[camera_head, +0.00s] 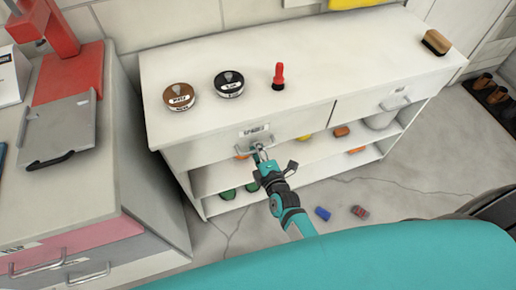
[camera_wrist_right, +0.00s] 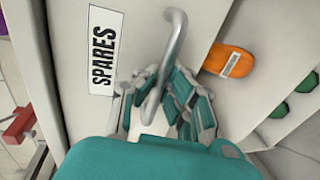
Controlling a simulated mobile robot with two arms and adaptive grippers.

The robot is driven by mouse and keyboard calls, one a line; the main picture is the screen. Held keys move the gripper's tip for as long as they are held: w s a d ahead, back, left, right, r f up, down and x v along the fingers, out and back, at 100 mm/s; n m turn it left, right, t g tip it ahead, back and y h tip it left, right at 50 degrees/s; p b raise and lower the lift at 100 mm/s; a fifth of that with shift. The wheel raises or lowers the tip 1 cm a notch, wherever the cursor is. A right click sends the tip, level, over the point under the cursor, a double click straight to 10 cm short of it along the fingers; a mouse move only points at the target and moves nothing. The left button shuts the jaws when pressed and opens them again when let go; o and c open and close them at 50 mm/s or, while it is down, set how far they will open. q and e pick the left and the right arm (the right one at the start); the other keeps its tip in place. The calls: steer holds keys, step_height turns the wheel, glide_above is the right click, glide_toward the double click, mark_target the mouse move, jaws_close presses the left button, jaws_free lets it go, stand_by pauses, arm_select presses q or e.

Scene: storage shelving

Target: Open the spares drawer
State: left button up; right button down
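The spares drawer is the left drawer of the white shelving unit, with its front (camera_head: 224,142) looking flush with the unit. Its "SPARES" label (camera_wrist_right: 102,50) is readable in the wrist view. My right gripper (camera_head: 262,155) is at the drawer's metal handle (camera_wrist_right: 174,45), below the label. In the right wrist view its teal and grey fingers (camera_wrist_right: 166,90) lie on either side of the handle bar. Whether they press on the bar is unclear. My left gripper is not in view.
A second drawer handle (camera_head: 395,103) is at right. A bench with a red stand (camera_head: 70,75) is at left. Blue (camera_head: 322,213) and red (camera_head: 360,212) items lie on the floor.

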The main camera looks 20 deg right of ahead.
steer(key=shift+s, duration=0.1)
stand_by(0.4)
steer(key=f+p+v, duration=0.2)
steer(key=p+v, duration=0.1)
steer(key=v, duration=0.7)
steer(key=s+f+p+v, duration=0.1)
steer(key=p+v, duration=0.3)
steer(key=v, duration=0.7)
steer(key=shift+s+f, duration=0.3)
steer(key=shift+f, duration=0.35)
steer(key=c, duration=2)
jaws_free()
steer(key=o, duration=0.6)
steer(key=v, duration=1.2)
